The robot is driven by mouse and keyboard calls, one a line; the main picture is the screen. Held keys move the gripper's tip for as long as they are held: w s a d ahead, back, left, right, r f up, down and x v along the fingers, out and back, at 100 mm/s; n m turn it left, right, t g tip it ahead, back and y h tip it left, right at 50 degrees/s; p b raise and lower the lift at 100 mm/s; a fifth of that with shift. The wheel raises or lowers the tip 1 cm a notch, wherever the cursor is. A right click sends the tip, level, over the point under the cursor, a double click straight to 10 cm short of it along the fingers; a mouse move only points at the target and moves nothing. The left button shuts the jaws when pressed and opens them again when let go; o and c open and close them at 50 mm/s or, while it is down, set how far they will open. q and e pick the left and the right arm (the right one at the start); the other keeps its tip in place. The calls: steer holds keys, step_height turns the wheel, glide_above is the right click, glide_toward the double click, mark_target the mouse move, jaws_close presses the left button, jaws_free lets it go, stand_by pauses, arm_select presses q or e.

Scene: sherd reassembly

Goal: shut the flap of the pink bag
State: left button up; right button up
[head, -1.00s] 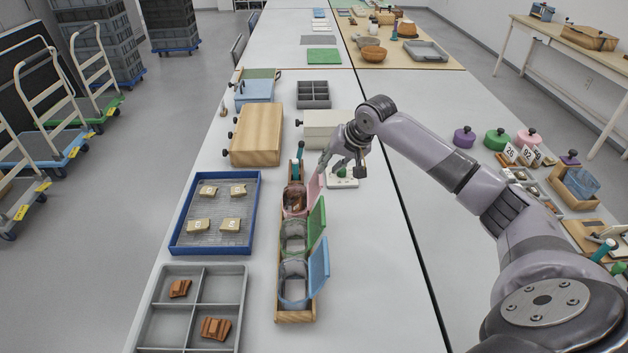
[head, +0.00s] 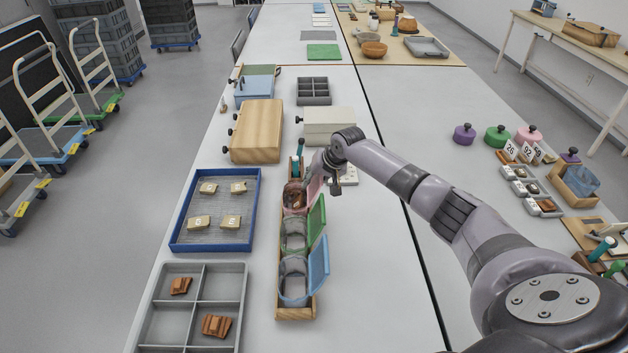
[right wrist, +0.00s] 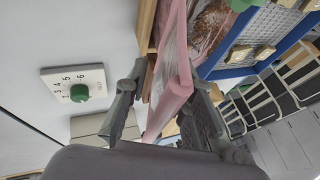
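The pink bag (head: 293,198) stands in the far part of a narrow wooden rack, with brown sherds showing in its open mouth. Its pink flap stands up at the bag's right side and is partly hidden by my right gripper (head: 318,172) in the head view. In the right wrist view the pink flap (right wrist: 178,82) rises between the two fingers of the right gripper (right wrist: 165,88). The fingers are apart, with a clear gap on the left; the flap lies close to the right finger, and I cannot tell if they touch. My left gripper is not in view.
Green (head: 295,236) and blue (head: 293,280) bags with raised flaps stand nearer in the wooden rack (head: 296,314). A blue tray (head: 174,246) lies left of it. A white dial box (right wrist: 72,84) and a pale box (head: 329,125) are close to the gripper.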

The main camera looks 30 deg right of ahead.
steer(key=shift+c, duration=0.3)
jaws_close()
stand_by(0.5)
